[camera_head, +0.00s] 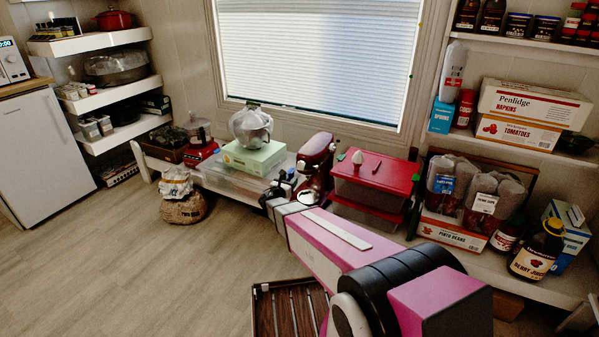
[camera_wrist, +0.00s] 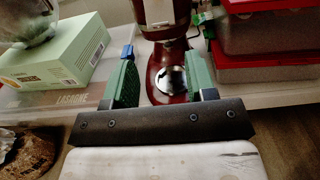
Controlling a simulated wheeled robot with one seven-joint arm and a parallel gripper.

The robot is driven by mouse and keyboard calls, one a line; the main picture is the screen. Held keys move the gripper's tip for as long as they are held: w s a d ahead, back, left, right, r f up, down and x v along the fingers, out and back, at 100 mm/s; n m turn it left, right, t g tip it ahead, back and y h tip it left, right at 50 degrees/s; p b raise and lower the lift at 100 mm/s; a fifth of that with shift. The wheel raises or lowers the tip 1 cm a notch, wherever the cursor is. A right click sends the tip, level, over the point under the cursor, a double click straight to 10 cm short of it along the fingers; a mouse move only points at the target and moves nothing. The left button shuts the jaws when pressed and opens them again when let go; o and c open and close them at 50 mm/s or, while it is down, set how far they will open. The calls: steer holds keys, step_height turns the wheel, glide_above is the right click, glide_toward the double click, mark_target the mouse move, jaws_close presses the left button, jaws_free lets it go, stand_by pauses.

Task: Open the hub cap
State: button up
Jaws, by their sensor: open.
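A dark red stand mixer (camera_head: 318,152) stands on the low bench under the window. In the wrist view the mixer (camera_wrist: 160,90) is straight ahead, with its head at the top edge and a round silver plate on its base. A pale band crosses the head's lower part; I cannot make out the hub cap for certain. My gripper (camera_wrist: 163,68) is open, its green-padded fingers apart with the mixer's base and column showing between them. Nothing is held. In the head view my gripper (camera_head: 281,186) is just left of the mixer, at the bench's front.
A green box (camera_head: 254,158) with a covered round item on top is left of the mixer. Red-lidded containers (camera_head: 376,172) stand close on its right. A brown sack (camera_head: 183,208) sits on the floor. Open floor lies to the left.

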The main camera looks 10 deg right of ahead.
mark_target(299, 169)
steer(key=x, duration=1)
steer(key=c, duration=0.6)
